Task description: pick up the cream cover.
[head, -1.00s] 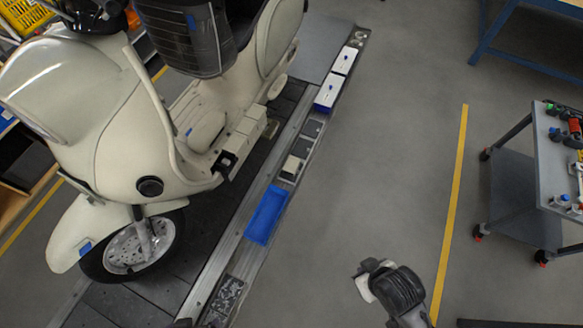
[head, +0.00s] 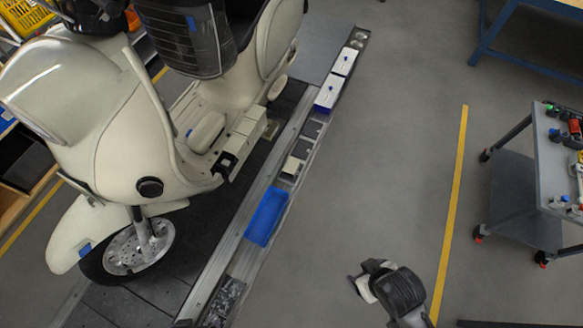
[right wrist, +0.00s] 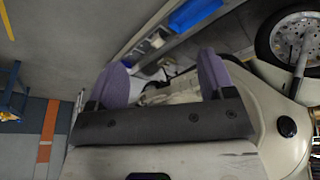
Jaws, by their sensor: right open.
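A small cream block (head: 291,168), which may be the cream cover, lies in the parts strip beside the scooter, behind the blue tray. The cream scooter (head: 75,110) also has cream panels, so I cannot tell for certain which piece is the cover. My right gripper (head: 358,286) is over the open floor at the lower middle, right of the strip and well apart from the block. In the right wrist view its two purple fingers (right wrist: 164,80) stand apart with nothing held between them. My left gripper is not seen.
The blue tray (head: 267,216) sits on the strip nearer than the block; white boxes (head: 336,78) stand farther back. The scooter stands on the dark slat conveyor (head: 140,295). A grey trolley (head: 562,170) is at the right. The floor between is clear.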

